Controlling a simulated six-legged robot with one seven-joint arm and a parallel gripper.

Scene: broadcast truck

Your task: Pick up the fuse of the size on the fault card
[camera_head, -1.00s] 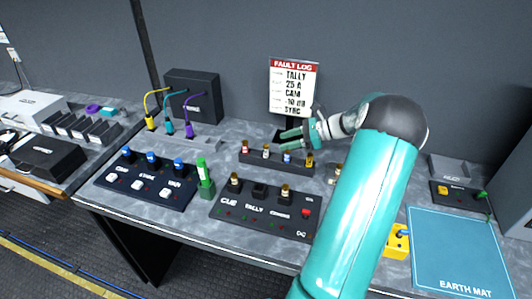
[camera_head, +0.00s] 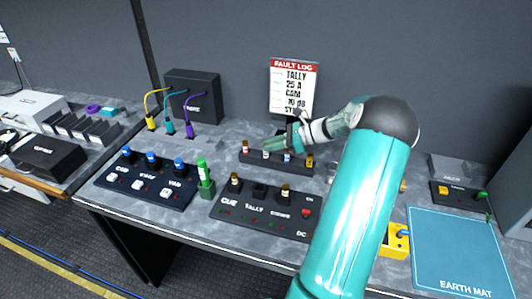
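The fault card (camera_head: 294,88) stands at the back of the bench under a red "FAULT LOG" header and lists "TALLY" and "25 A". A dark fuse rack (camera_head: 250,158) in front of it holds a red-banded fuse (camera_head: 246,146), a white-banded fuse (camera_head: 266,153), a blue-banded fuse (camera_head: 287,157) and a yellow fuse (camera_head: 309,160). Their ratings are too small to read. My gripper (camera_head: 272,144) is just above and behind the rack, its fingers pointing left and down near the white-banded fuse. The fingers look parted, with nothing visible between them; contact is unclear.
A control panel (camera_head: 258,222) labelled "TALLY", with more fuse-like parts, lies in front of the rack. A green upright piece (camera_head: 203,175) stands left of it. A patch box (camera_head: 185,141) with cables is further left. A blue earth mat (camera_head: 458,255) lies at right.

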